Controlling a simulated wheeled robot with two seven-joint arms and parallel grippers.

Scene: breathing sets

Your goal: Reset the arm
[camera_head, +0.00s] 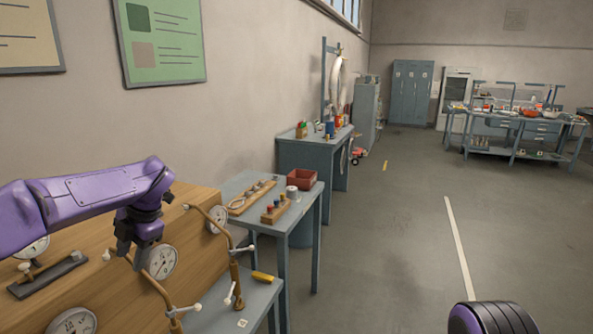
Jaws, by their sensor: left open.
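My left arm comes in from the left, purple. Its dark gripper (138,258) points down in front of a wooden panel with gauges (95,268). The gripper is open and I see nothing held in it. A brass pipe with white valve handles (158,290) passes close to the fingertips; I cannot tell whether they touch. A purple, dark-ribbed part of my right arm (490,318) shows at the bottom right edge. My right gripper is out of view.
A blue-grey table (240,186) holds a red bin (301,179) and wooden trays. More benches and lockers (410,92) stand behind. The floor (400,240) at centre right is clear.

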